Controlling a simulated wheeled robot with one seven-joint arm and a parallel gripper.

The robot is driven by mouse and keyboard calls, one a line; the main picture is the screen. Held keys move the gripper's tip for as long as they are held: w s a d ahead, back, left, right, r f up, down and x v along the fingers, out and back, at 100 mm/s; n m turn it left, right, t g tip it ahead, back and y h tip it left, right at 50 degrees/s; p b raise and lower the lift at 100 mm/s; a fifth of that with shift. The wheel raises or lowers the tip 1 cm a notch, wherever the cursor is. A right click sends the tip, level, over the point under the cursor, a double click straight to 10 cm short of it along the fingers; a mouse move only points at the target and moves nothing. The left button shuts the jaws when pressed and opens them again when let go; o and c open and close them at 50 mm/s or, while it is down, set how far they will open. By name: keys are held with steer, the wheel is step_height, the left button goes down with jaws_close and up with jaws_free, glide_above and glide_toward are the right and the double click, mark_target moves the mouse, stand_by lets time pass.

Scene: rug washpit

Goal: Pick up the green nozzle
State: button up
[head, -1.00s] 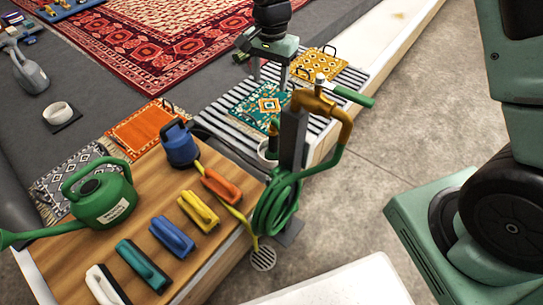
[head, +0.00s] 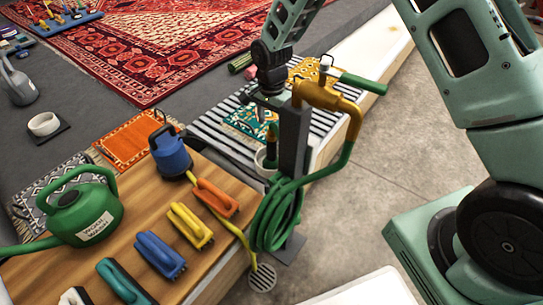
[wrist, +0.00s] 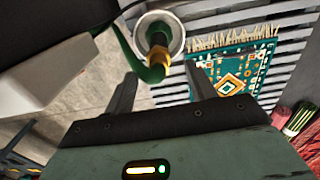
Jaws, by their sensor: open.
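The green nozzle (wrist: 150,68) stands in a round white holder (wrist: 176,31). In the wrist view I look down on its green body, brass collar and black part. In the head view the nozzle (head: 271,133) is a small green and dark shape in the white holder (head: 262,160), partly hidden by the grey post. My gripper (wrist: 161,90) is open and empty, its two fingers apart below the nozzle in the picture. In the head view my gripper (head: 268,98) is above the holder, behind the post, with its fingertips mostly hidden.
The grey post (head: 292,140) carries a brass tap (head: 325,93) and a coiled green hose (head: 275,215) close to my gripper. A striped grate with a teal rug (head: 250,122) lies beyond. A wooden bench (head: 140,215) holds several brushes and a green watering can (head: 85,212).

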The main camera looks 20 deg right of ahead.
mark_target(272, 128)
step_height(272, 128, down, 6)
steer(key=shift+s+r+b, duration=0.1)
steer(key=shift+b, duration=1.15)
steer(key=shift+r, duration=0.1)
steer(key=c, duration=1.1)
